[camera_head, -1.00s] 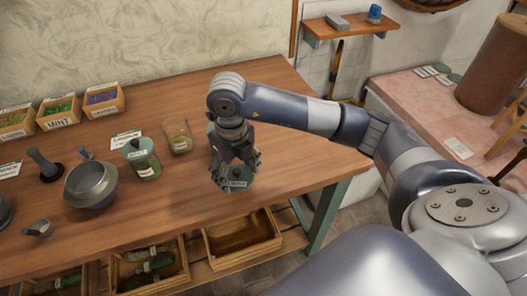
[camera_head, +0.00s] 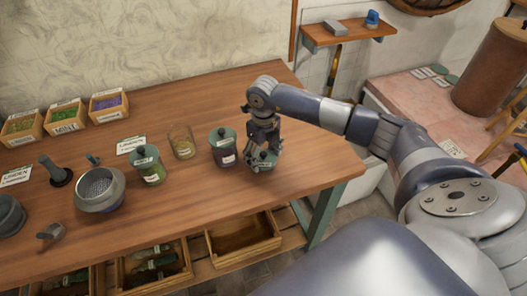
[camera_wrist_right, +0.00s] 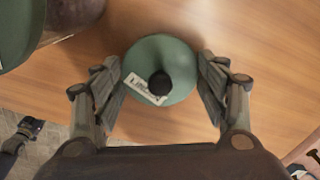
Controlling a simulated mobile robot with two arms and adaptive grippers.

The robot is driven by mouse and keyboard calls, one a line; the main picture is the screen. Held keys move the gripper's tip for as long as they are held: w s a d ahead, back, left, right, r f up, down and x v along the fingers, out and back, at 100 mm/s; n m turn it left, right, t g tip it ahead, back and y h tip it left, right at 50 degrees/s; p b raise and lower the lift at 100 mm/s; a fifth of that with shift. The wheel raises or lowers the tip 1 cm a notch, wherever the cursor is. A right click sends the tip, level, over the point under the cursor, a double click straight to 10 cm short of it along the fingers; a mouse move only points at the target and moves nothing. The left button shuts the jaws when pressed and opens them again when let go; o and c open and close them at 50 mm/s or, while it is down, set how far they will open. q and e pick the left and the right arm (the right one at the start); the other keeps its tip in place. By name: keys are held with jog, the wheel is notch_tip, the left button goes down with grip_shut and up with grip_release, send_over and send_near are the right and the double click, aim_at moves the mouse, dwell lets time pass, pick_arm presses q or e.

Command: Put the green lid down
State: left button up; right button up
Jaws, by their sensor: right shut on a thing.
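The green lid (camera_wrist_right: 178,58) is round, with a black knob and a small white label. In the right wrist view it sits between the two fingers of my right gripper (camera_wrist_right: 161,90), which is shut on it. In the head view my right gripper (camera_head: 263,158) points down over the front right of the wooden table (camera_head: 318,165), with the lid partly hidden by its fingers. The lid is low over the tabletop; I cannot tell whether it touches.
A lidded jar (camera_head: 224,152) with dark contents stands just left of my right gripper. An open glass jar (camera_head: 182,145) and another lidded jar (camera_head: 150,168) stand farther left. Bare wood lies right of the gripper, up to the table's edge.

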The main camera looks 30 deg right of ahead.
aim_at(263, 153)
jog(key=shift+f, duration=0.1)
jog(key=o, duration=1)
jog(key=shift+c, duration=0.2)
jog(key=shift+r, duration=0.3)
notch_tip(263, 153, up, 12)
jog(key=b, duration=0.3)
jog(key=shift+f, duration=0.15)
